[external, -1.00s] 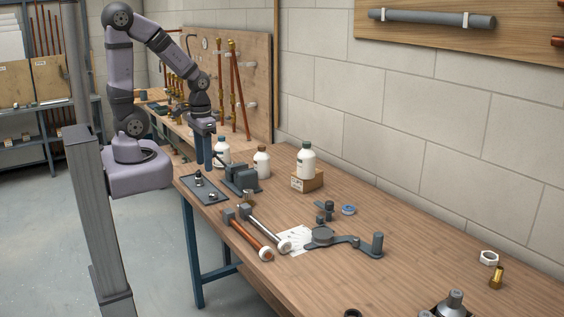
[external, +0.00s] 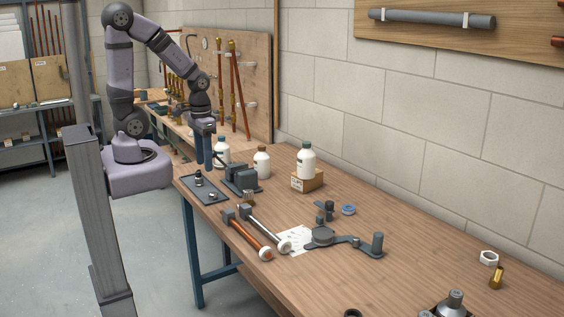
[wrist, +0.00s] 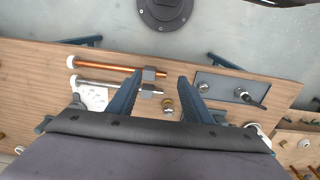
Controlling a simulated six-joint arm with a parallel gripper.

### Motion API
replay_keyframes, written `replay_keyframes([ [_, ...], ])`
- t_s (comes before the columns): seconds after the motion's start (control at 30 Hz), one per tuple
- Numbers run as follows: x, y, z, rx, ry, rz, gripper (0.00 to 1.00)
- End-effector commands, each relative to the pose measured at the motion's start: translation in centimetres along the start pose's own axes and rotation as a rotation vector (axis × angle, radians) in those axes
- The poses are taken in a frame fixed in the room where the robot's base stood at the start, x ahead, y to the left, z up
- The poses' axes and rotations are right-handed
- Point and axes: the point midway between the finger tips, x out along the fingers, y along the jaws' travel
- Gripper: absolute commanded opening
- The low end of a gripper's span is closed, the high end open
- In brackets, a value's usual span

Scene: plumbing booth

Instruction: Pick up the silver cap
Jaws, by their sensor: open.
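A small round silver cap (external: 212,196) sits on a dark flat tray (external: 188,188) at the left end of the workbench. In the wrist view the cap (wrist: 203,87) is at the tray's left part, just right of the right finger. My gripper (wrist: 160,82) is open and empty. Its blue fingers point down and in the external view the gripper (external: 204,166) hangs above the bench near the tray. A taller silver piece with a dark top (external: 198,178) stands on the same tray. In the wrist view the copper pipe's block (wrist: 149,74) shows between the fingertips.
A dark vise (external: 240,178) and bottles (external: 261,162) stand close to the tray. Copper and silver pipes (external: 250,238) lie along the front edge.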

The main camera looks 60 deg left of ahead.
Motion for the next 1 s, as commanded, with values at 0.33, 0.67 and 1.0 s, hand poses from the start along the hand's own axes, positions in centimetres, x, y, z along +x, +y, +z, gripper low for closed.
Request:
replay_keyframes([
  [0.33,0.0,0.0,0.0,0.0,0.0,0.0,0.52],
  [0.67,0.2,-0.2,0.0,-0.008,0.0,0.0,0.52],
  [1.0,9.1,-5.5,2.3,-0.27,-0.147,0.019,0.52],
])
